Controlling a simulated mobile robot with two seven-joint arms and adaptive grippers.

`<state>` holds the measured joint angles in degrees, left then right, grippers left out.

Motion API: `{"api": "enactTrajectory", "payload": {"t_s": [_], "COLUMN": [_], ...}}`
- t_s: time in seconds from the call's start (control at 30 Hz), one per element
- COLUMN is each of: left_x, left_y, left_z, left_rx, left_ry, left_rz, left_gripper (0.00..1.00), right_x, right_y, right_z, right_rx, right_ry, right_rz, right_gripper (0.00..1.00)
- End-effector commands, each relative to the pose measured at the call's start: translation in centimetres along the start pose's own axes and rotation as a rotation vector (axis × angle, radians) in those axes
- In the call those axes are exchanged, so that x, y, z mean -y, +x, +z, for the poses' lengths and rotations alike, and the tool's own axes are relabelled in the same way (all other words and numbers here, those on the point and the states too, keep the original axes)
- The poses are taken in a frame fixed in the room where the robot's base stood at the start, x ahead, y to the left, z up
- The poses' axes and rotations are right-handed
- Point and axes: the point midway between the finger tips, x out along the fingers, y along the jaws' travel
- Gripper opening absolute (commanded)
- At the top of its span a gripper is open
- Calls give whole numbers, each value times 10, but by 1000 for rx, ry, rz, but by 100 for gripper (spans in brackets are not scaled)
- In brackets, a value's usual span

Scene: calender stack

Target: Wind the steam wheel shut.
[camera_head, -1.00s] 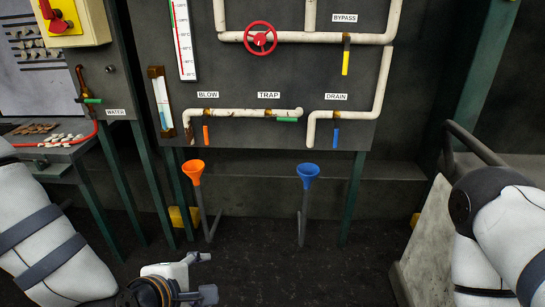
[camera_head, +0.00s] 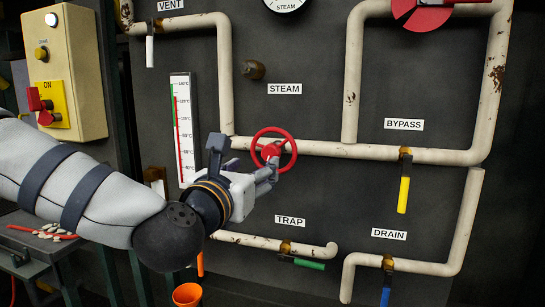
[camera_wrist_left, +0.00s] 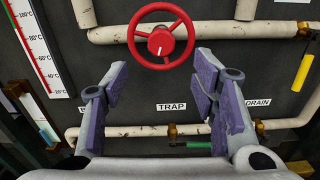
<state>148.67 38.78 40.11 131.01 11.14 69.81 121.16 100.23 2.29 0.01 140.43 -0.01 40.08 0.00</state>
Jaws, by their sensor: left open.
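The steam wheel is a red handwheel (camera_head: 273,150) with a round hub. It sits on the cream pipe below the STEAM label (camera_head: 285,89). My left gripper (camera_head: 268,174) is close to the wheel, at its lower side, and partly overlaps it in the head view. In the left wrist view the wheel (camera_wrist_left: 161,41) shows whole, beyond and above the open fingers (camera_wrist_left: 160,76). Nothing is between the fingers. The hub carries a small white mark. Contact with the rim does not show. My right gripper is out of view.
Cream pipes cross the dark panel. A yellow bypass lever (camera_head: 404,194), a green trap lever (camera_head: 308,264) and a blue drain lever (camera_head: 386,291) hang around the wheel. A thermometer (camera_head: 182,130) stands left. A cream switch box (camera_head: 64,70) is further left.

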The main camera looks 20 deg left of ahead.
Motion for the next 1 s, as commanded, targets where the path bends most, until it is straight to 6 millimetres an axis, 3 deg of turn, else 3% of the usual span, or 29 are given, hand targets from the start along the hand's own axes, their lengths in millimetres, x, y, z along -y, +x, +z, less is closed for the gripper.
{"api": "enactTrajectory", "payload": {"t_s": [0.1, 0.3, 0.43, 0.7, 0.9, 1.0], "left_x": [0, 1, 1, 1, 1, 1], "left_y": [32, 73, 85, 87, 87, 87], "left_z": [-1, 0, 0, -1, -1, -1], "left_rx": [-1, 0, 0, -2, -2, -2], "left_ry": [4, 5, 4, 4, 4, 4], "left_rz": [2, 0, -1, -2, -2, -2], "left_gripper": [53, 53, 53, 53, 8, 5], "right_x": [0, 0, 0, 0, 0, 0], "right_y": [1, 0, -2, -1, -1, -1], "right_z": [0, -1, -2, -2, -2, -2], "right_rx": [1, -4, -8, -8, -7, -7], "right_ry": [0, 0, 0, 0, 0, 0], "right_rz": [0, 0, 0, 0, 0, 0], "right_gripper": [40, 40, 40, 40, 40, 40]}}
